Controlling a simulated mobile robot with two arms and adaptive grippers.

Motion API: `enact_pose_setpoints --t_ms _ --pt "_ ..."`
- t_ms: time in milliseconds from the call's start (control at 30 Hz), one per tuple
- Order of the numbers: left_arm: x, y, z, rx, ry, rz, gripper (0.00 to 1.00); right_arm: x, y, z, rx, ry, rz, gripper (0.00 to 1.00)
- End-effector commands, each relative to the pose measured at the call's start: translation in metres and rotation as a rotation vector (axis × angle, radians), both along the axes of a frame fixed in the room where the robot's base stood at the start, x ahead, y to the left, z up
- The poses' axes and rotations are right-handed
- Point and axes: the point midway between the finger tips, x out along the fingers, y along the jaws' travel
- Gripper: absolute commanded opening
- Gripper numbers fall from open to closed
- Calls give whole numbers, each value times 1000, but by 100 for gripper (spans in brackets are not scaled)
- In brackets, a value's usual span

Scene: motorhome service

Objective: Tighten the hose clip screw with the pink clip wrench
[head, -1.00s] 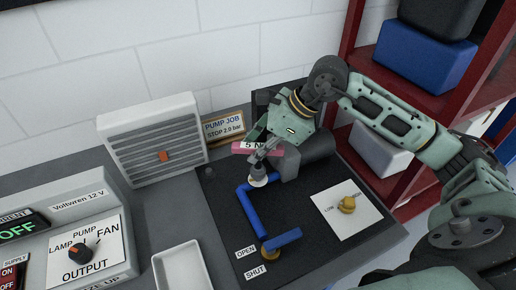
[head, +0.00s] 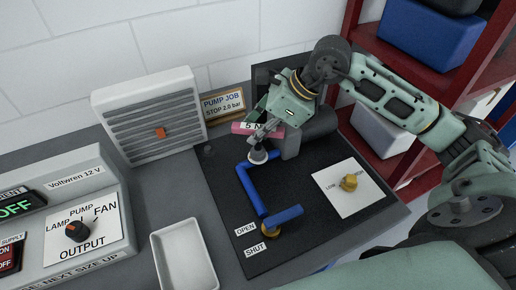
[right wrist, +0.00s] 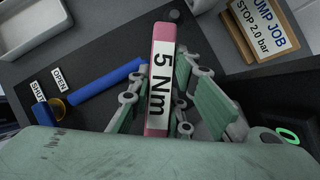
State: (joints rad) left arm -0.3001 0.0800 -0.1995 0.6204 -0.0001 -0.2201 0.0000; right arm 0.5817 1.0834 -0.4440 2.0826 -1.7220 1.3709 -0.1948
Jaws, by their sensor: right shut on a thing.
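The pink clip wrench (head: 238,128), labelled "5 Nm", is held in my right gripper (head: 262,135) above the top end of the blue hose (head: 250,187). In the right wrist view the wrench (right wrist: 160,80) lies between the fingers of my right gripper (right wrist: 155,105), which are shut on it. A pale round piece (head: 258,157) shows just below the fingers at the hose, beside the grey pump (head: 318,127). The hose clip screw cannot be made out; the gripper and wrench cover that spot. My left gripper is out of view.
A blue-handled valve (head: 284,215) with OPEN and SHUT labels sits at the mat's front. A brass knob (head: 349,182) is on a white plate at right. A white tray (head: 156,250), a vented heater (head: 150,115), a control panel (head: 75,229) and a "PUMP JOB" sign (head: 222,104) stand around.

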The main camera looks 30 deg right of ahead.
Motion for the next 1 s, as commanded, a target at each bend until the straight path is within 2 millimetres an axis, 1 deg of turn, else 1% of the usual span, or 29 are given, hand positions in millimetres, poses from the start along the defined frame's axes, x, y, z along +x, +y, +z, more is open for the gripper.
enact_pose_setpoints --t_ms 33,100,300,400,500,800,867,1000 --pt "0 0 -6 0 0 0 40 0 0 -2 -1 -6 -37 0" --pt "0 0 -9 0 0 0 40 0 0 -2 -2 -6 -101 0" --pt "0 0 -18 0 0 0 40 0 1 -1 0 -7 -281 0" --pt "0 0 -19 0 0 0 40 0 1 0 -1 -6 -344 0" --pt "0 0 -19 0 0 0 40 0 0 0 1 -5 -373 0" --pt "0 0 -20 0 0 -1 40 0 0 0 1 -3 -383 0" --pt "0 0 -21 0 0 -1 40 0 1 0 1 -4 -409 0" --pt "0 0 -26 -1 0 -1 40 0 2 0 2 -6 -537 0"
